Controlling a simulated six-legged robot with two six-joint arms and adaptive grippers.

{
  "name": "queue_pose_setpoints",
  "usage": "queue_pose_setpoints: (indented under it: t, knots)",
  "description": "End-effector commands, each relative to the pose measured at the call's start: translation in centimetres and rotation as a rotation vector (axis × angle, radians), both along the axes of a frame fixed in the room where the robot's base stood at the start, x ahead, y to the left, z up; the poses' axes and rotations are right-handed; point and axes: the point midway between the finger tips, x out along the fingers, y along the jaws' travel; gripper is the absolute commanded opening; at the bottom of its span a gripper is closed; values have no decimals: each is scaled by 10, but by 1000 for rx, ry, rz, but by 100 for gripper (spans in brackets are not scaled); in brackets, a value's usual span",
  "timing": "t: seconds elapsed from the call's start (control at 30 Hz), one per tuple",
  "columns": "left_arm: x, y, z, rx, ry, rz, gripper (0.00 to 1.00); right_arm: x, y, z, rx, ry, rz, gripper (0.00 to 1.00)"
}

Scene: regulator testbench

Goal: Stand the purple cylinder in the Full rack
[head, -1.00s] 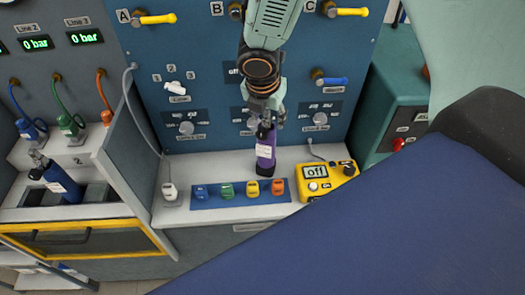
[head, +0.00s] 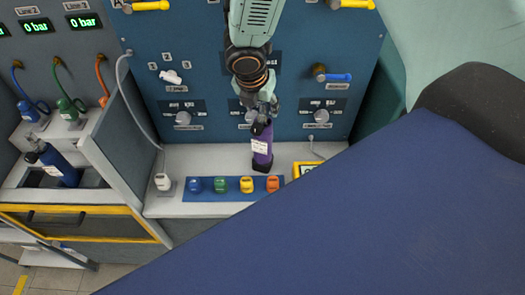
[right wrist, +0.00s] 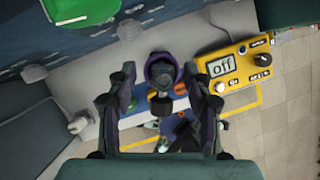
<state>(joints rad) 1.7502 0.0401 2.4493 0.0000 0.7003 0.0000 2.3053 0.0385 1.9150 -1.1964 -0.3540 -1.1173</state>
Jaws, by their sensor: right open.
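The purple cylinder (head: 262,148) with a white label stands on the white bench, in front of the blue panel and behind the row of coloured caps. It looks slightly tilted in the head view. My right gripper (head: 260,106) is at its top, pointing down, with open jaws. In the right wrist view the cylinder (right wrist: 161,70) shows between the open fingers; contact cannot be told. A rack (head: 28,177) at the left holds a blue cylinder (head: 58,166), which leans. No Full label is readable. My left gripper is not in view.
A blue strip (head: 208,196) bears blue, green, yellow and orange caps in front of the cylinder. A yellow tester (right wrist: 233,67) reading off is to the right. A grey partition (head: 122,150) separates bench and rack. A large blue surface hides the lower right.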

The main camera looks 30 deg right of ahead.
Motion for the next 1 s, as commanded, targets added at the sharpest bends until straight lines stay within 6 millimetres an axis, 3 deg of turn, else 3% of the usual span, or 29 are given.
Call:
queue_pose_setpoints:
  t: [0.23,0.57,1.0]
  knots:
    - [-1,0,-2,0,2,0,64,9,-14,-31,1,2,1,51]
    - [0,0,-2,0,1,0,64,12,-17,-36,0,-1,4,51]
    - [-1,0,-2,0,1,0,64,11,-17,-36,1,1,3,14]
